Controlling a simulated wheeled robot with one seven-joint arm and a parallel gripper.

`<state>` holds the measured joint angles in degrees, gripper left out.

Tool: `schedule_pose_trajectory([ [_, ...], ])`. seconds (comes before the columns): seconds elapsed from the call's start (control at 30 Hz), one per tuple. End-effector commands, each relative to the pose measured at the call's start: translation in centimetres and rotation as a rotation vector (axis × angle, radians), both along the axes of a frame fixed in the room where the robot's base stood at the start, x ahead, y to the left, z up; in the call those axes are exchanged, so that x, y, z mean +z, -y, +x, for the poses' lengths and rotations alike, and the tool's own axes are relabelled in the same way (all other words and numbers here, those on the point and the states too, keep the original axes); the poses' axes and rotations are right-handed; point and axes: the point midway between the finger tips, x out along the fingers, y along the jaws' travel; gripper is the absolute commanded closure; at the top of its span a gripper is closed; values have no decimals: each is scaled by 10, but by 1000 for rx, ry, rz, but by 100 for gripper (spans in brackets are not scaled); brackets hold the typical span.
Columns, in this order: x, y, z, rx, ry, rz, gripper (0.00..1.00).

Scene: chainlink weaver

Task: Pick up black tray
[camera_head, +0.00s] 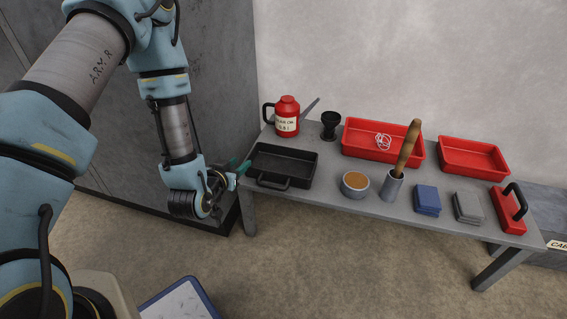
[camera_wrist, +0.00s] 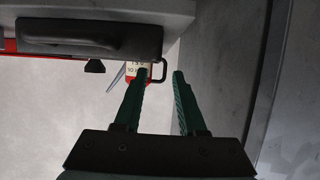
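The black tray (camera_head: 300,172) sits at the left end of the grey table, with a looped handle on its front side. In the wrist view a dark part of what looks like the tray (camera_wrist: 85,35) shows at upper left, outside the fingers. My gripper (camera_head: 240,167) is beside the tray's left end, close to its wall; I cannot tell whether it touches. In the wrist view its green fingers (camera_wrist: 161,75) are apart with nothing held between them.
The table (camera_head: 330,203) also holds a red oil can (camera_head: 287,122) behind the tray, a black funnel (camera_head: 330,122), a round tin (camera_head: 355,185) to its right, and red trays (camera_head: 350,150). A grey wall panel (camera_head: 215,60) stands close on the left.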

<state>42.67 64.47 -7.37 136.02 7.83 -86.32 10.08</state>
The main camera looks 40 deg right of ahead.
Motion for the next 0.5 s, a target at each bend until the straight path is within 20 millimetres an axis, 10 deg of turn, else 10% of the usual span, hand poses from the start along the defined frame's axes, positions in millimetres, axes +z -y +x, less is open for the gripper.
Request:
schedule_pose_trajectory([
  [0.5, -22, 44, 27, -2, 2, -3, 60],
])
